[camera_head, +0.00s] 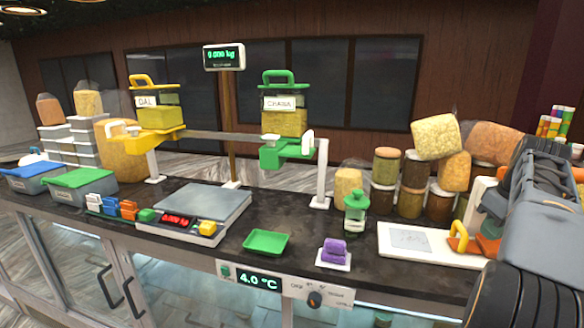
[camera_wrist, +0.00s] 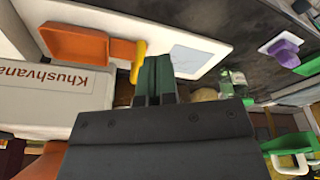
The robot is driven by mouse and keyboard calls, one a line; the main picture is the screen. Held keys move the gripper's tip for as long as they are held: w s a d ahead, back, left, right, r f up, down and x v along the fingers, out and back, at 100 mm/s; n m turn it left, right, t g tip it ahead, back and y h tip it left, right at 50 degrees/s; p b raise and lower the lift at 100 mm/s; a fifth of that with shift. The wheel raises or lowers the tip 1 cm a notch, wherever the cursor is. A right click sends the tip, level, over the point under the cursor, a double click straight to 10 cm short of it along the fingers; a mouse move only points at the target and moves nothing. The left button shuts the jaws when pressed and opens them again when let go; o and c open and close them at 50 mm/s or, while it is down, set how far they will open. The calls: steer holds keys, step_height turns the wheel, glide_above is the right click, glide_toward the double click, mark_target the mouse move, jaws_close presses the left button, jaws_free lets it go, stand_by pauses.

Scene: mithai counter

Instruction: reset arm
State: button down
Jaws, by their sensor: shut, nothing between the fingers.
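My gripper (camera_wrist: 154,82) shows in the wrist view with its two dark green fingers together and nothing between them. The fingertips appear over or near the white board (camera_wrist: 215,18), close to a yellow handle (camera_wrist: 138,62). I cannot tell whether they touch it. The handle belongs to an orange scoop or tray (camera_wrist: 76,42). In the head view my arm fills the right edge, and my fingers cannot be made out there. The yellow handle (camera_head: 458,236) and the white board (camera_head: 395,254) lie just left of my arm.
A box lettered "Khushvana" (camera_wrist: 55,105) stands close beside my gripper. Jars (camera_head: 411,202) crowd the back right. Dispensers (camera_head: 285,122) rise behind.

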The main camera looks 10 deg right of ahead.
steer(key=a+f+m, duration=0.2)
steer(key=a+f, duration=0.1)
steer(key=a+f+m+b, duration=0.1)
steer(key=a+f+m, duration=0.1)
steer(key=a+f, duration=0.1)
steer(key=w+a+f+m+h, duration=0.1)
steer(key=a+f+m, duration=0.1)
steer(key=a+f, duration=0.1)
steer(key=shift+a+f, duration=0.1)
steer(key=shift+f, duration=0.7)
steer(key=s+a+f+n+t+b, duration=0.1)
steer(key=s+a+f, duration=0.1)
steer(key=a, duration=0.6)
steer(key=s+a+f+n+b, duration=0.1)
steer(key=a+f, duration=0.3)
steer(key=a, duration=0.5)
steer(key=s+a+f+n+t+b, duration=0.1)
steer(key=s+a+f+n, duration=0.1)
steer(key=a, duration=0.6)
steer(key=shift+s+a+f+n+t+y, duration=0.3)
steer(key=shift+s+f+n+y, duration=0.15)
steer(key=shift+s, duration=0.5)
